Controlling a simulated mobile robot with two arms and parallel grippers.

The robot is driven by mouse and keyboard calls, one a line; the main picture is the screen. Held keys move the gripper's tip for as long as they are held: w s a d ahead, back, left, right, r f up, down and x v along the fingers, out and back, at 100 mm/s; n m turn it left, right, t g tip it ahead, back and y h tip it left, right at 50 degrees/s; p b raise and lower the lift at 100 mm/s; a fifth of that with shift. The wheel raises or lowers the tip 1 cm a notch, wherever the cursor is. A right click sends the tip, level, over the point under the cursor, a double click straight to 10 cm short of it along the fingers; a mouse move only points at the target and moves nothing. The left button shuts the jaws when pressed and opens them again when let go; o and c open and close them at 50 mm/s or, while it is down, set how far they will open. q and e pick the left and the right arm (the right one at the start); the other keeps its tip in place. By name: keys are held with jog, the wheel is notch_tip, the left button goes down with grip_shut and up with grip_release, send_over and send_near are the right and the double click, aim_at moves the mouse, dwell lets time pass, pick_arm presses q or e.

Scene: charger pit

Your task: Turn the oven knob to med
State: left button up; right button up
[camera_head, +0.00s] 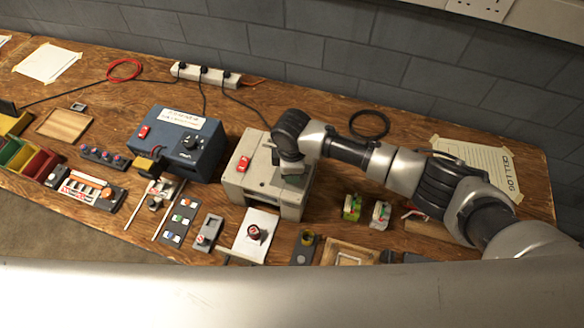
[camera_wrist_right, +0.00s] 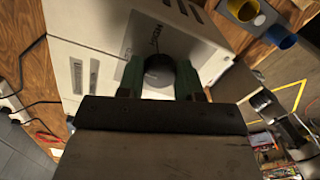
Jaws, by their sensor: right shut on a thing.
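The oven is a beige-grey box (camera_head: 235,180) on the wooden bench, with a red switch (camera_head: 243,164) on its top. In the right wrist view its pale face (camera_wrist_right: 90,25) carries slots and a round dark-grey knob (camera_wrist_right: 158,68). My right gripper (camera_head: 291,178) reaches down over the oven's right side in the head view. In the wrist view its two green fingers (camera_wrist_right: 160,78) are on either side of the knob and shut on it. The knob's pointer cannot be made out. My left gripper is not in view.
A blue box (camera_head: 180,142) with a black dial stands left of the oven. A white card with a small red-and-black part (camera_head: 254,232) lies in front. A power strip (camera_head: 206,75) with cables lies behind, near the wall.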

jog(key=o, duration=0.9)
jog(key=shift+r, duration=0.1)
notch_tip(320, 180, up, 11)
jog(key=shift+f+b, duration=0.15)
jog(key=shift+b, duration=0.8)
